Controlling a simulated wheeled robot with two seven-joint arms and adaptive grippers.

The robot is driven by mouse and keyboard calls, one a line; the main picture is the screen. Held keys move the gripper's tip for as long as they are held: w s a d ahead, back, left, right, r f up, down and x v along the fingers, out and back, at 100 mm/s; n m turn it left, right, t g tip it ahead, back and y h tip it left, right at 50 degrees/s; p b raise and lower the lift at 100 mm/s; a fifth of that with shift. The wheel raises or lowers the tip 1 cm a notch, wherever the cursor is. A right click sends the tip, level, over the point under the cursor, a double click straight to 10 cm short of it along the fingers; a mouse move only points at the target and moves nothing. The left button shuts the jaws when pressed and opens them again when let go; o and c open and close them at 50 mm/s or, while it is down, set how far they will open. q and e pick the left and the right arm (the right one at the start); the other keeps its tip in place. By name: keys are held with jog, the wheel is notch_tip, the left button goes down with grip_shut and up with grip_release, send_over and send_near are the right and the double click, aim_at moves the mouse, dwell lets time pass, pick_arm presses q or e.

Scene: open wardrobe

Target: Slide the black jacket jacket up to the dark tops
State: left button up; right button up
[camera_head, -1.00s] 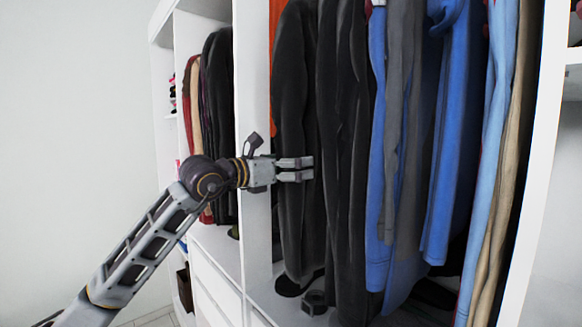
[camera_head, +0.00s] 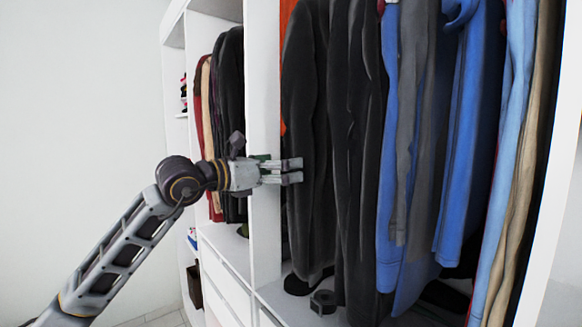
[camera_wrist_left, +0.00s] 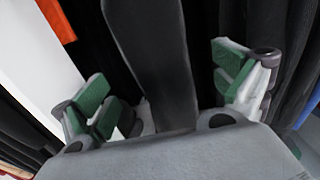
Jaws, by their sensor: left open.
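A black jacket (camera_head: 308,130) hangs at the left end of the middle wardrobe section, beside the white divider. More dark tops (camera_head: 358,150) hang close to its right; where one garment ends is hard to tell. My left gripper (camera_head: 296,170) is open, its fingertips overlapping the jacket's left edge in the head view. In the left wrist view, a dark hanging strip of cloth (camera_wrist_left: 155,55), seemingly the jacket's edge or sleeve, runs between the green-padded fingers of the left gripper (camera_wrist_left: 165,85). The fingers look apart from it. My right gripper is not in view.
The white divider (camera_head: 264,110) stands just behind the left gripper. Blue and grey clothes (camera_head: 462,130) hang farther right. Dark clothes (camera_head: 230,95) hang in the left section. An orange garment (camera_head: 284,25) shows behind the jacket. A small dark object (camera_head: 323,301) rests on the wardrobe floor.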

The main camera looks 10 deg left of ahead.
pick_arm(q)
jog(key=v, duration=0.5)
jog(key=shift+s+a, duration=0.2)
jog(key=shift+s, duration=0.1)
dwell(0.5)
